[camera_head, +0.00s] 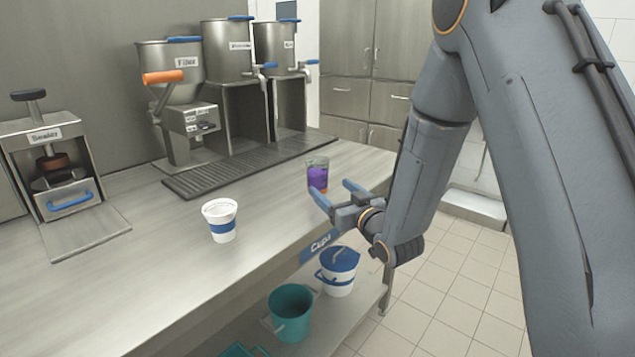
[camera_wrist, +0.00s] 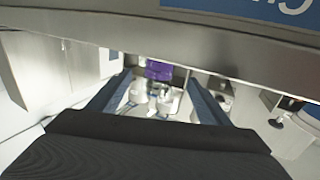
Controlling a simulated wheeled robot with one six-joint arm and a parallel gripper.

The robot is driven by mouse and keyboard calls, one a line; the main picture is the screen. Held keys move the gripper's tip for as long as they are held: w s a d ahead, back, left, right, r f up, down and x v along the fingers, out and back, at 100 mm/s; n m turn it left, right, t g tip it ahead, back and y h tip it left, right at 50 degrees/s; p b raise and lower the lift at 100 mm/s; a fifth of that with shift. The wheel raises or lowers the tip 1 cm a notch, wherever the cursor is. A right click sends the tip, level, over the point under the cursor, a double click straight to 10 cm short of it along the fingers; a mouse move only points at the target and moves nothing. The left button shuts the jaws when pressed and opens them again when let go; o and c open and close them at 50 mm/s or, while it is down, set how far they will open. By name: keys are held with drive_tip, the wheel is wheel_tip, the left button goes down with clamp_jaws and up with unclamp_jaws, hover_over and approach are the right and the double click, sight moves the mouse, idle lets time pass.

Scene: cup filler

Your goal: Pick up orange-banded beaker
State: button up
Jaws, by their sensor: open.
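A clear beaker (camera_head: 318,174) with a purple area stands upright near the right end of the steel counter. The beaker appears apart from the fingers. In the wrist view a purple patch (camera_wrist: 158,71), seemingly the beaker, shows between the two fingers (camera_wrist: 160,82). A white cup with a blue band (camera_head: 220,220) stands upright on the counter to the left.
The filler (camera_head: 172,85) and other dispensers stand behind a dark drip grate (camera_head: 215,176). A sealer (camera_head: 52,150) is at the far left. The counter (camera_head: 150,270) around the cup is clear.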

sight(323, 181)
drive_tip(key=p+x, duration=0.1)
drive_tip(key=x, duration=0.6)
drive_tip(key=shift+w+a, duration=0.15)
drive_tip(key=shift+w, duration=0.15)
drive_tip(key=c, duration=1.3)
drive_tip(key=shift+r, duration=4.95)
